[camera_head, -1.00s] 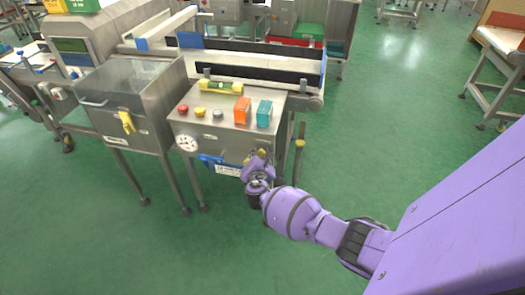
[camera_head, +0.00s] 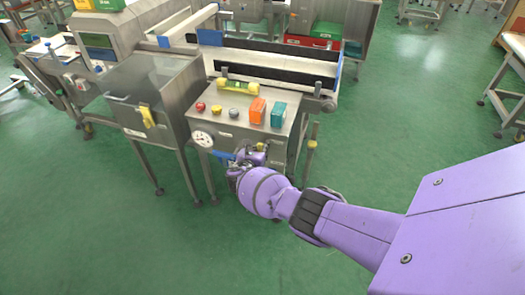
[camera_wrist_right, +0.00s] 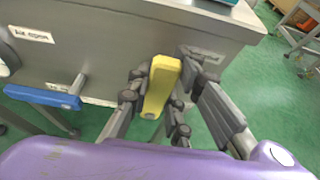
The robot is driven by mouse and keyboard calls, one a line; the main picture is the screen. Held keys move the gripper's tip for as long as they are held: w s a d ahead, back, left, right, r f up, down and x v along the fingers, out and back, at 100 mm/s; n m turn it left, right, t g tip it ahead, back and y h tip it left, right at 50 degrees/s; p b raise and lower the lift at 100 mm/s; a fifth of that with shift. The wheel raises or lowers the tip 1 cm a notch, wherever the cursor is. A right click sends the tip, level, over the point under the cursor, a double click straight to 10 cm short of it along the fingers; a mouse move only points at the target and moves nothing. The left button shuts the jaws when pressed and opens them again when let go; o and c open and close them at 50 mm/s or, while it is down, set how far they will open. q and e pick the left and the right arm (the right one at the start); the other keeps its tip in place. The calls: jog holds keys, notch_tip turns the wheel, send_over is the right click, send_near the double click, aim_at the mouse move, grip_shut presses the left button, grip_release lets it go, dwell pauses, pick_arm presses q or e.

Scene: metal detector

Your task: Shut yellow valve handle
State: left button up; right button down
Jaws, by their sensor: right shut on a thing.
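The yellow valve handle (camera_wrist_right: 160,84) is on the front of the steel control cabinet (camera_wrist_right: 105,48). In the right wrist view it appears nearly upright, its top tilted slightly right. My right gripper (camera_wrist_right: 158,94) is shut on it, with dark fingers on both sides. In the head view, my right gripper (camera_head: 247,158) is at the cabinet's front below the panel top, and only a small yellow part (camera_head: 261,147) shows beside it. The handle's mount is hidden. My left gripper is not in view.
A blue handle (camera_wrist_right: 43,96) juts from the same cabinet face, left of the gripper. Several buttons, an orange box (camera_head: 257,110) and a teal box (camera_head: 278,114) are on the cabinet top. A yellow-topped post (camera_head: 312,145) stands right. Green floor is clear in front.

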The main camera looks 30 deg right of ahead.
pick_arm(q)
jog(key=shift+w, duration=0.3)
pick_arm(e)
jog(key=shift+w+a+r, duration=0.1)
jog(key=shift+w+a, duration=0.05)
jog(key=shift+a, duration=0.05)
jog(key=c, duration=1.6)
grip_release()
jog(key=shift+o, duration=0.2)
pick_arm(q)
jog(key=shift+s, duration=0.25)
pick_arm(e)
jog(key=v, duration=1.2)
jog(key=shift+w, duration=0.1)
